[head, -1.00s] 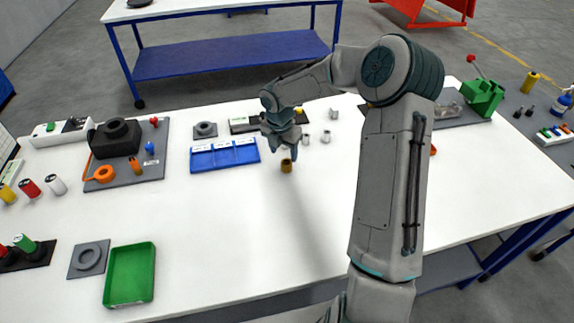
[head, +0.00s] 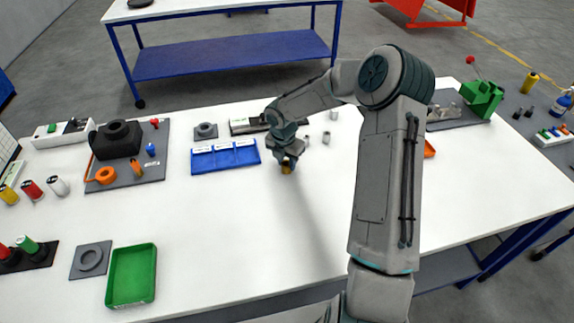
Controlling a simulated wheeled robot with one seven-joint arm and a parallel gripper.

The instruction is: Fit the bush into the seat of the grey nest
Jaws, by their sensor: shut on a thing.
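The bush (head: 286,169), a small brass-brown cylinder, stands upright near the middle of the white table. My gripper (head: 287,162) points down over it and is shut on it; the fingers hide its upper part. The bush appears at table height, but I cannot tell whether it touches the table. Two square grey nests with a round ring seat show: one (head: 90,259) at the front left, beside the green tray, and a smaller one (head: 206,131) at the back, behind the blue bin. Both seats look empty.
A blue three-part bin (head: 225,157) stands just left of my gripper. A grey board (head: 150,170) holds a black block (head: 116,140) and an orange ring. The green tray (head: 131,276) is at the front left. Small grey cylinders stand behind my gripper. The front middle is clear.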

